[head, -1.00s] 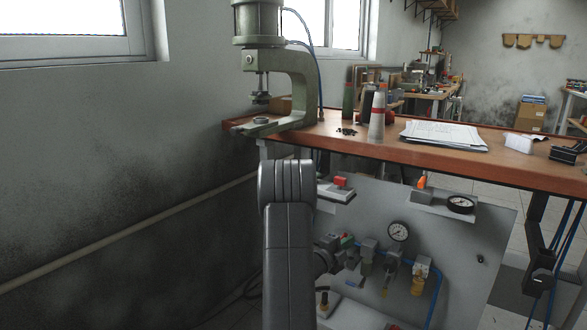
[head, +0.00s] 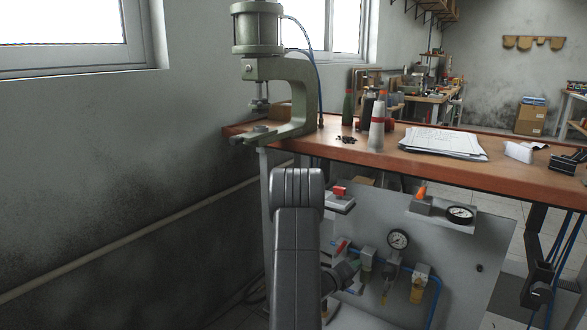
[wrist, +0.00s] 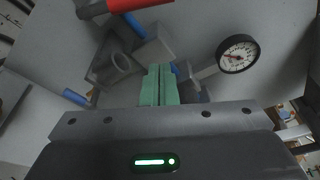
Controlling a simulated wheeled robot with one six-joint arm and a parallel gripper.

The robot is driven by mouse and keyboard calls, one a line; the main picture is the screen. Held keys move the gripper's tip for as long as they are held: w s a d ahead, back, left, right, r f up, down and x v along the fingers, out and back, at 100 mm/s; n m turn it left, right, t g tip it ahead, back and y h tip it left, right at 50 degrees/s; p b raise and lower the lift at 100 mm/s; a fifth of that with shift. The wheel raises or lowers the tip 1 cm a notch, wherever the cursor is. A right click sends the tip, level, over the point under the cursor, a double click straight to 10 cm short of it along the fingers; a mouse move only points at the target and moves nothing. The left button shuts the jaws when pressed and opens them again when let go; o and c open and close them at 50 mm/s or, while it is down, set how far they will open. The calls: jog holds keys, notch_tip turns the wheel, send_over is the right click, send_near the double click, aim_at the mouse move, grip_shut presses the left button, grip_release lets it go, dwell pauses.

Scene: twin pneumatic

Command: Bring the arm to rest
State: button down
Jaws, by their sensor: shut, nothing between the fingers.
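My grey arm (head: 297,235) rises in the lower middle of the head view, in front of the bench and the pneumatic panel (head: 450,255). In the wrist view my gripper (wrist: 158,72) has its green fingers together, with nothing between them. The fingers point toward the grey fittings (wrist: 152,45) on the panel; I cannot tell how close they are. In the head view the gripper is small and mostly hidden by the arm, beside the panel's left part.
A round gauge (wrist: 237,53) and a red part (wrist: 138,3) show near the fingers. The wooden bench (head: 490,170) carries a green press (head: 300,95), bottles (head: 377,130) and papers (head: 443,142). A wall with a pipe (head: 130,235) stands on the left. Blue tubing (head: 435,300) runs along the panel.

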jog(key=shift+d+f+m+y+p, duration=0.1)
jog(key=shift+f+m+y+p, duration=0.7)
jog(key=shift+f+m, duration=0.8)
jog(key=shift+r, duration=0.1)
jog(key=shift+s, duration=0.1)
